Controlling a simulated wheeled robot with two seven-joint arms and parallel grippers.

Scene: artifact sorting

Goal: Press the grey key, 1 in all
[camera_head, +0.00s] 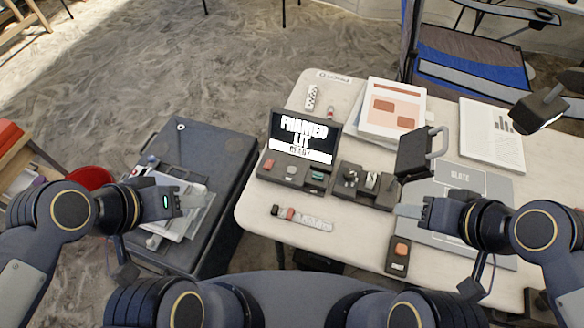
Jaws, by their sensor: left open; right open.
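A dark console stands on the pale table, with a lit screen (304,135) showing white lettering. Its front panel carries a red key (268,163), a grey key (291,170) and a teal key (317,176). My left gripper (203,202) is open and empty, left of the console and over the dark case, apart from the keys. My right gripper (397,211) is open, to the right of the console near the dark holder. Nothing covers the grey key. I cannot tell whether it is pressed in.
A dark holder with small items (366,188) stands right of the console. A small box with an orange button (399,252) lies near the front edge. A handled black block (415,152) and grey slate (465,190) lie right. A dark case (220,155) stands left of the table (262,208).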

